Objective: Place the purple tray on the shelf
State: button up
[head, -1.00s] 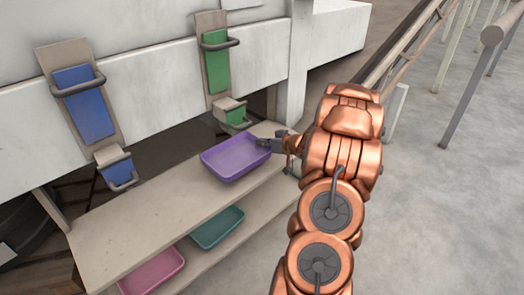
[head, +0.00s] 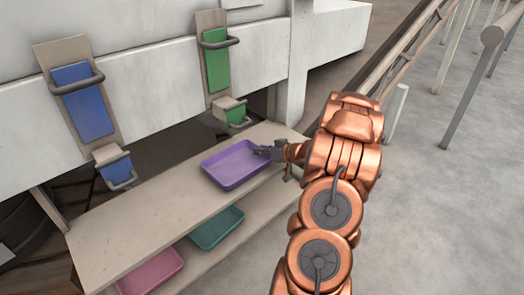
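The purple tray (head: 234,171) is level at the right part of the upper shelf (head: 138,229). It is on the shelf board or just above it; I cannot tell if it touches. My gripper (head: 263,151) is at the tray's right rim, with its fingers closed on that rim. The fingertips are small in the picture and partly merge with the tray's edge.
A teal tray (head: 217,229) and a pink tray (head: 152,272) lie on the lower shelf. Above the shelf are a blue panel (head: 84,103) and a green panel (head: 215,60) with handles. Grey railings (head: 468,85) stand at the right. The upper shelf's left part is clear.

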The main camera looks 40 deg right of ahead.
dwell(0.3)
jog(key=shift+s+r, duration=0.2)
jog(key=p+v, duration=0.1)
jog(key=v, duration=1)
jog(key=shift+s, duration=0.25)
jog(key=w+h, duration=0.1)
jog(key=w+r+g, duration=0.1)
jog(key=w+d+r+h, duration=0.1)
jog(key=w, duration=0.1)
jog(key=shift+g+h, duration=0.3)
jog(key=shift+g, duration=0.1)
jog(key=s+a+r+m+g+h, duration=0.1)
jog(key=a+r+g+h, duration=0.4)
jog(key=a, duration=0.4)
jog(key=s+a+n+g+y, duration=0.1)
jog(key=s+a+g+y, duration=0.2)
jog(key=s+a, duration=1)
jog(key=s+a+n+g+y, duration=0.1)
jog(key=s+a+g+y, duration=0.2)
jog(key=s+a, duration=1)
jog(key=a+g, duration=0.3)
jog(key=a, duration=0.4)
jog(key=shift+s+a+r+n+y, duration=0.2)
jog(key=shift+a+r+n+y, duration=0.05)
jog(key=shift+r+n+y, duration=0.1)
